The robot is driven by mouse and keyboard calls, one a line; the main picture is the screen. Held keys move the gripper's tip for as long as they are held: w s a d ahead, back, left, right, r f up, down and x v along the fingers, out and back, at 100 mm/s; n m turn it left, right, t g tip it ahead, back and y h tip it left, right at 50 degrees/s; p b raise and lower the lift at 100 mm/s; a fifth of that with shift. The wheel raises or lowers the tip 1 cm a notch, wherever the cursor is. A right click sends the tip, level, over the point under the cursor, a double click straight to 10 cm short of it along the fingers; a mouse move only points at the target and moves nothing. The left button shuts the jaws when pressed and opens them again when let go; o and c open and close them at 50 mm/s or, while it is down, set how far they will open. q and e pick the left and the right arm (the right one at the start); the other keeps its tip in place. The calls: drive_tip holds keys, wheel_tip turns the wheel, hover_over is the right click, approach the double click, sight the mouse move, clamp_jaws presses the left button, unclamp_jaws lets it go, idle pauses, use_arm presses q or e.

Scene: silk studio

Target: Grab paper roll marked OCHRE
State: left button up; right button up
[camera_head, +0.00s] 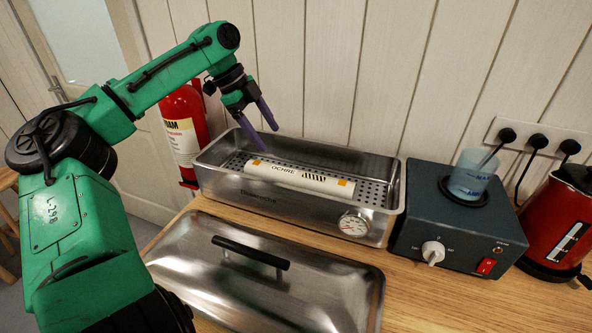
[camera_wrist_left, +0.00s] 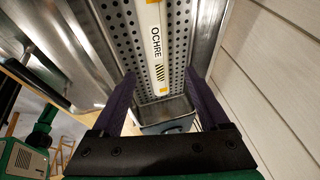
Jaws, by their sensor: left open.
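The white paper roll marked OCHRE (camera_head: 299,178) has orange patches and black stripes. It lies lengthwise on the perforated floor of a metal steamer tray (camera_head: 223,184). In the left wrist view the roll (camera_wrist_left: 154,42) runs away from the camera between the two fingers. My left gripper (camera_head: 262,127) is open and empty, above the tray's back left part, with its purple fingers pointing down. In the left wrist view the gripper's fingers (camera_wrist_left: 158,95) are spread on either side of the roll's line, apart from it. My right gripper is not in view.
A metal lid (camera_head: 213,273) with a black handle lies in front of the tray. A dial thermometer (camera_head: 353,224) sits on the tray's front. Right are a blue-grey heater box (camera_head: 462,222) with a cup (camera_head: 469,177), and a red kettle (camera_head: 556,222). A red extinguisher (camera_head: 184,130) stands behind left.

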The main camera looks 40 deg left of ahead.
use_arm(q)
approach(292, 173)
drive_tip(key=x, duration=0.2)
drive_tip(key=shift+d+f, duration=0.25)
drive_tip(key=shift+f, duration=0.05)
drive_tip(key=p+x, duration=0.1)
drive_tip(key=x, duration=0.2)
drive_tip(key=p+x, duration=0.1)
drive_tip(key=x, duration=0.2)
drive_tip(key=shift+w+a+f, duration=0.1)
drive_tip(key=shift+w+f, duration=0.05)
drive_tip(key=shift+f, duration=0.25)
drive_tip(key=shift+w+f, duration=0.1)
drive_tip(key=shift+f, duration=0.15)
drive_tip(key=shift+w, duration=0.1)
drive_tip(key=shift+c, duration=0.3)
drive_tip(key=c, duration=1.1)
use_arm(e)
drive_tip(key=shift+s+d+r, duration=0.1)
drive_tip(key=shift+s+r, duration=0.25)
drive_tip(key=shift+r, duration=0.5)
